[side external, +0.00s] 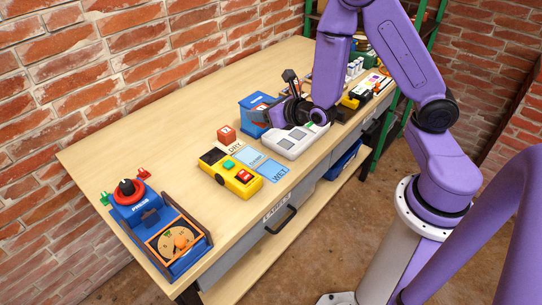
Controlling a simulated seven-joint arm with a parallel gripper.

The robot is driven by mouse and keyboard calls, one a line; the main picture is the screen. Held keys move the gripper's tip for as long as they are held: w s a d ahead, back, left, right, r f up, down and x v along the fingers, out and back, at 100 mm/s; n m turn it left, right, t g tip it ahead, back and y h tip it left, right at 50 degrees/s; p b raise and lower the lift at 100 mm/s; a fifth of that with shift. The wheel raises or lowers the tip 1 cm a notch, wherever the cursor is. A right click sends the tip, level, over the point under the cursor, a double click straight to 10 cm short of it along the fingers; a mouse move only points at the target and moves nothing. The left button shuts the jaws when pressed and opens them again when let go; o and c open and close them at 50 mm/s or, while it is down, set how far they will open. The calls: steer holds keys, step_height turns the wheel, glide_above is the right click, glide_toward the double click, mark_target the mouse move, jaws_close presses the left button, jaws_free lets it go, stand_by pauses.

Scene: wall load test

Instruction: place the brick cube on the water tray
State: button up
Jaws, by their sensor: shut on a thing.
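A reddish brick cube (226,134) with a pale label sits on the bench, left of a blue box (250,118). My gripper (270,110) is at the right side of this box, low over the bench. It is shut on a small reddish thing (262,107) that looks like another brick cube, mostly hidden by the jaws and the box's label. I cannot tell whether this thing touches the box. Flat mats marked DRY (236,148), a middle one (255,160) and WET (279,172) lie in front. I cannot make out which thing is the water tray.
A yellow device (230,174) with coloured buttons stands left of the mats, and a pale grey device (297,140) stands right of them. A blue press (140,208) is at the near left end. Several items crowd the far right. The bench's back left is clear.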

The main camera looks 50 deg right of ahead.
steer(key=w+f, duration=0.4)
steer(key=f, duration=0.1)
steer(key=shift+a+m+h, duration=0.3)
steer(key=shift+a+h, duration=0.05)
steer(key=shift+h, duration=0.05)
steer(key=shift+w+f, duration=0.1)
steer(key=shift+f, duration=0.05)
steer(key=shift+f, duration=4.75)
steer(key=shift+f, duration=0.2)
steer(key=o, duration=1.1)
steer(key=shift+o, duration=0.2)
